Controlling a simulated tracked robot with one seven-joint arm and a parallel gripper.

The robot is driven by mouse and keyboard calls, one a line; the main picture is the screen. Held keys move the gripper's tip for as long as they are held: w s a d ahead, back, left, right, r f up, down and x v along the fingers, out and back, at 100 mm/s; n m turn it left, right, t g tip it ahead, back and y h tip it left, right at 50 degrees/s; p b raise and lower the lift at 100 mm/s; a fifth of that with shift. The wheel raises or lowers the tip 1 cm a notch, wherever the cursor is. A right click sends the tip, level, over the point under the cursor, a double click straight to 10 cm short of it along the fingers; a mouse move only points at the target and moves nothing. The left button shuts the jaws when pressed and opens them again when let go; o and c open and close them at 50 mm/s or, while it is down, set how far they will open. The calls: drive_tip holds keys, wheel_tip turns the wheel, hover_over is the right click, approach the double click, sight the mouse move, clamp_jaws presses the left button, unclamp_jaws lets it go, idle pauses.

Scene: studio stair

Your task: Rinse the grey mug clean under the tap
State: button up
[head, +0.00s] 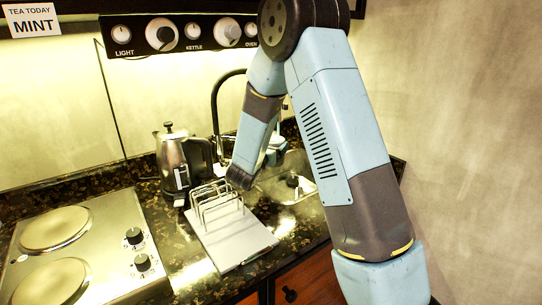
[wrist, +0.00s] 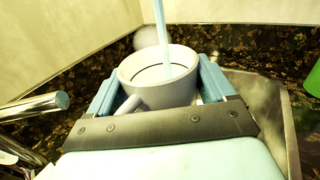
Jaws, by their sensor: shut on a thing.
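The grey mug (wrist: 172,97) is between the two blue fingers of my gripper (wrist: 158,86) in the wrist view, with its handle toward the camera. My gripper is shut on it. A pale blue stream of water (wrist: 161,35) falls into the mug's open top. A dark ring shows on its inner wall; the mug's bottom is hidden. In the head view the dark curved tap (head: 215,105) rises behind the counter, and my arm covers part of it. The sink (head: 300,188) lies below my gripper, partly hidden. The mug is mostly hidden there.
A wire rack (head: 215,205) on a pale board (head: 238,243) stands left of the sink. A steel kettle (head: 173,152) is behind it, and a hob (head: 105,235) is at left. In the wrist view a metal cylinder (wrist: 35,108) is at left and a green thing (wrist: 313,78) at right.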

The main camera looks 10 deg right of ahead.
drive_tip(key=shift+s+a, duration=0.1)
drive_tip(key=shift+a, duration=0.05)
drive_tip(key=s, duration=0.8)
idle(0.9)
drive_tip(key=shift+w+a, duration=0.1)
idle(0.6)
idle(0.4)
drive_tip(key=s+r, duration=0.4)
drive_tip(key=s, duration=0.1)
idle(0.6)
idle(0.5)
